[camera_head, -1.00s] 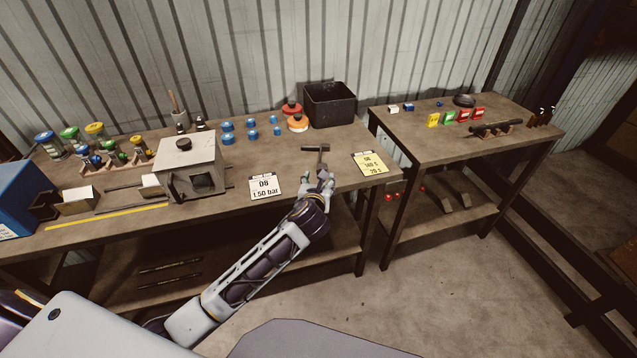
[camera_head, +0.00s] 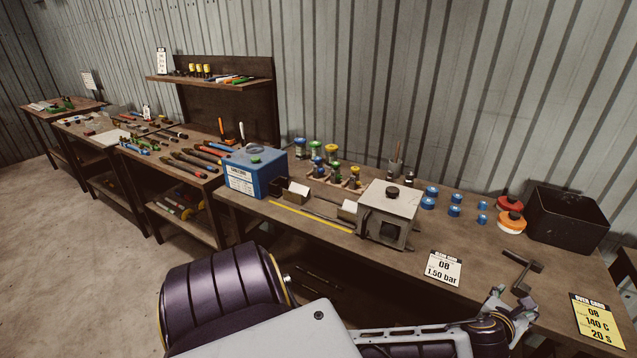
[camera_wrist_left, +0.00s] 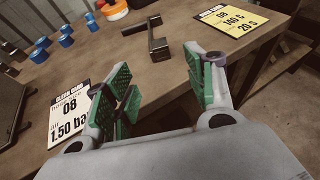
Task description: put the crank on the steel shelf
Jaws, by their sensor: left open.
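The crank (camera_head: 521,272), a dark Z-shaped bar, lies on the workbench between the white card and the yellow card. In the left wrist view the crank (camera_wrist_left: 158,40) lies beyond the fingertips, not between them. My left gripper (camera_head: 506,300) is at the bench's front edge, just in front of the crank. In the left wrist view its green-padded fingers (camera_wrist_left: 165,85) are apart and empty. A raised brown shelf (camera_head: 215,79) stands at the back left over another bench; I cannot tell whether it is the steel shelf. My right gripper is not in view.
A grey box device (camera_head: 388,215), blue caps (camera_head: 454,211), an orange-white lid (camera_head: 511,223) and a black bin (camera_head: 567,217) stand behind the crank. The white card (camera_head: 443,268) and yellow card (camera_head: 597,320) flank it. Floor at the left (camera_head: 60,250) is clear.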

